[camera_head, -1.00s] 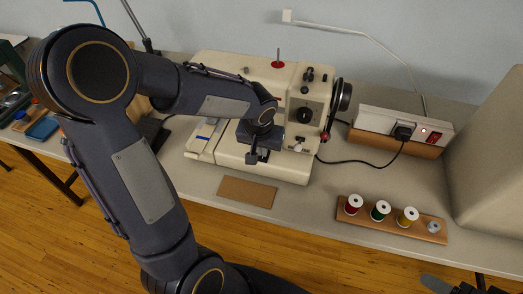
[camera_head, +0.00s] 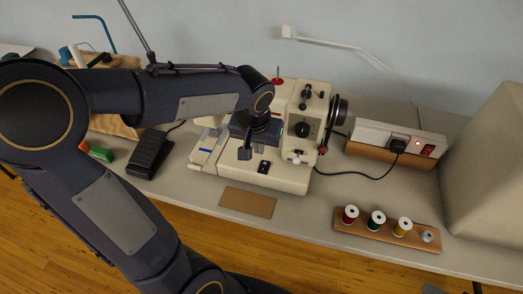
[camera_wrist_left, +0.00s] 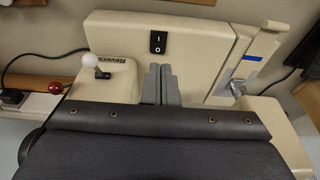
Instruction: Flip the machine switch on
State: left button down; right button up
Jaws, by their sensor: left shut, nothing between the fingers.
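The cream sewing machine (camera_head: 283,176) stands on the table under my left gripper. Its black rocker switch (camera_head: 264,167), marked I and O, is on the front of the base; it also shows in the left wrist view (camera_wrist_left: 158,43). Which side of the rocker is pressed I cannot tell. My left gripper (camera_head: 244,153) is shut and empty, left of the switch in the head view and apart from it. In the left wrist view its fingertips (camera_wrist_left: 161,70) point toward the switch, just below it in the picture. I cannot make out my right gripper.
A power strip (camera_head: 398,139) with a plug and red light sits right of the machine. A wooden spool rack (camera_head: 385,237) holds thread in front of it. A brown card (camera_head: 247,202) lies before the machine. A black pedal (camera_head: 150,153) lies left. A white-knobbed lever (camera_wrist_left: 90,61) is beside the fingers.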

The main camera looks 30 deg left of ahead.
pick_arm(q)
jog(key=shift+s+d+r, duration=0.1)
jog(key=shift+s+r, duration=0.3)
jog(key=shift+r, duration=0.3)
jog(key=shift+s+d+r, duration=0.1)
jog(key=shift+s+r, duration=0.25)
jog(key=shift+r, duration=0.35)
